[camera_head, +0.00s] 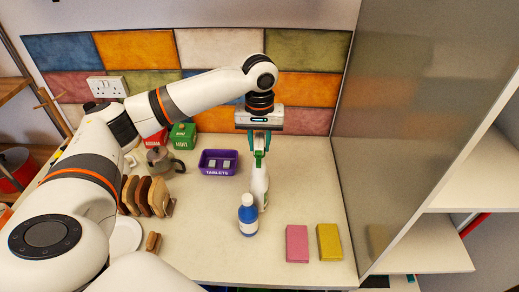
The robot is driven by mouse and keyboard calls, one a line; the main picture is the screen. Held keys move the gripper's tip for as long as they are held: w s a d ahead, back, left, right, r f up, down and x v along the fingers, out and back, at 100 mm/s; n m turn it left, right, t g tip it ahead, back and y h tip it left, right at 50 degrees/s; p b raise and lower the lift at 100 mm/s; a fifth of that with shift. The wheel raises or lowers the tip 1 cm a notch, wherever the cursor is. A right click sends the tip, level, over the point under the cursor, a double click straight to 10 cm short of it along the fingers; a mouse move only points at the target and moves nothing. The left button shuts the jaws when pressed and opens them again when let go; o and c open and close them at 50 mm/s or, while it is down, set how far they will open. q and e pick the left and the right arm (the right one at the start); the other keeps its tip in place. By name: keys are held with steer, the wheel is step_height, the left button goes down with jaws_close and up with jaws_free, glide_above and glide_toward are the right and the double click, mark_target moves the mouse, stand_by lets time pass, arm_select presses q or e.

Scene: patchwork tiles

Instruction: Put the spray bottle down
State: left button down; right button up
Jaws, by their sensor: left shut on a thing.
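The white spray bottle (259,188) with a green trigger top is upright over the right middle of the counter (314,178). My left gripper (259,141) comes down from above and is shut on the bottle's top. I cannot tell whether the bottle's base touches the counter, as a blue bottle (248,217) stands in front of its lower part. My right gripper is not in view.
A purple tablets tray (217,171) is to the left of the spray bottle. A pink block (297,244) and a yellow block (329,242) lie at the front right. A grey panel (420,120) bounds the right side. The counter right of the bottle is clear.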

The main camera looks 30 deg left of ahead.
arm_select(q)
steer(key=p, duration=0.1)
glide_above(259, 173)
steer(key=w+a, duration=0.1)
steer(key=w, duration=0.1)
steer(key=shift+a+f, duration=0.15)
steer(key=shift+f, duration=1.9)
steer(key=c, duration=1.5)
jaws_free()
steer(key=shift+f, duration=0.15)
steer(key=o, duration=0.4)
